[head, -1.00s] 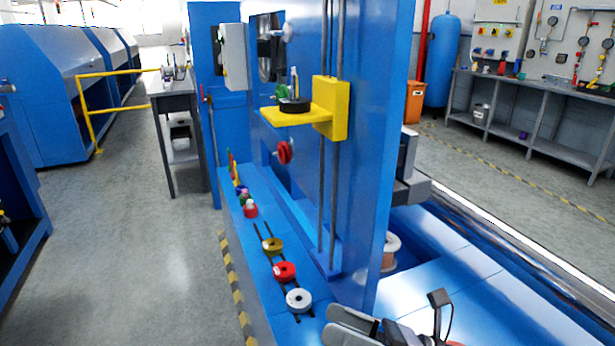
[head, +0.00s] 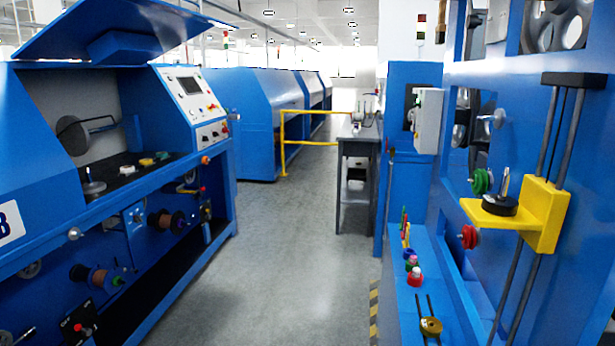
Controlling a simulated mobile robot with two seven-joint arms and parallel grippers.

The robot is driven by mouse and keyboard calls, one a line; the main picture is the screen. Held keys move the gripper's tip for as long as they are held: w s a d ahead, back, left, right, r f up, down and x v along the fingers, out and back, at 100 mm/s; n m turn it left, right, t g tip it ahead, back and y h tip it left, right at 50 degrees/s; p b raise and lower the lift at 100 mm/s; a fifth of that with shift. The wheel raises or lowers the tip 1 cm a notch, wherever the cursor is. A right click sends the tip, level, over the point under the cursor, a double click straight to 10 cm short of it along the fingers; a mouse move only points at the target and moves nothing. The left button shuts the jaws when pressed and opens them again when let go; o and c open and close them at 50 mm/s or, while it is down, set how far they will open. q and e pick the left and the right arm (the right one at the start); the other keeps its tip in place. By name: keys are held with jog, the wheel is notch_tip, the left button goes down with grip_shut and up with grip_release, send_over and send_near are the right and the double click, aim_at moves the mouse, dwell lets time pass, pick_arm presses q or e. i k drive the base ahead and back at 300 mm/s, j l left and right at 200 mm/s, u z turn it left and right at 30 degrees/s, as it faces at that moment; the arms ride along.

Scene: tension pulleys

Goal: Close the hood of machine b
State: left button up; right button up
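Machine b (head: 60,250) stands at the left of the head view, blue, with part of a white label showing a "B" at the left edge. Its hood (head: 105,28) is a blue panel raised open above the machine's bay. Inside the open bay are a grey disc (head: 72,135) with a bar and several small pulleys on a dark shelf. The control panel (head: 195,105) with a screen and buttons sits right of the opening. Neither of my grippers is in view.
A grey floor aisle (head: 280,260) runs clear between machine b and the blue machine (head: 405,290) on the right, which carries a yellow bracket (head: 545,215). A yellow railing (head: 283,140) and a dark table (head: 358,150) stand further back.

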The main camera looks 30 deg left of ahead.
aim_at(137, 32)
jog(key=u, duration=2.3)
